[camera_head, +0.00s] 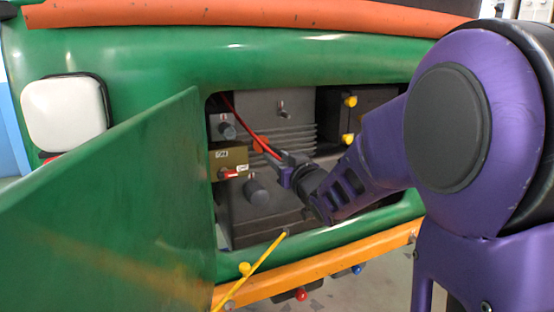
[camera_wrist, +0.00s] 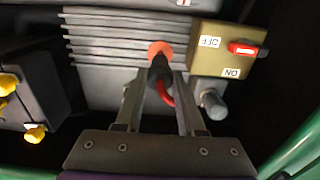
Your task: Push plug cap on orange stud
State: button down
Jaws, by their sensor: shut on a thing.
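The orange stud (camera_wrist: 159,47) stands out from the grey finned engine block in the wrist view. It also shows in the head view (camera_head: 260,143). A black plug cap (camera_wrist: 158,68) with a red cable is held between the two fingers of my gripper (camera_wrist: 160,84), which is shut on it. The cap's far end overlaps the lower part of the stud in the wrist view; I cannot tell whether it is seated or only in front. In the head view my gripper (camera_head: 285,173) reaches into the bay, just below right of the stud.
A brass switch box (camera_wrist: 222,60) with a red lever sits right of the stud in the wrist view, with a grey knob (camera_wrist: 213,105) below it. Yellow caps (camera_head: 349,101) are at the bay's right. The open green door (camera_head: 120,210) stands at left.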

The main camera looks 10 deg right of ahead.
aim_at(277, 157)
jog(key=shift+x, duration=1.95)
dwell(2.0)
jog(key=shift+c, duration=2.2)
grip_release()
jog(key=shift+c, duration=0.6)
jog(key=shift+v, duration=4)
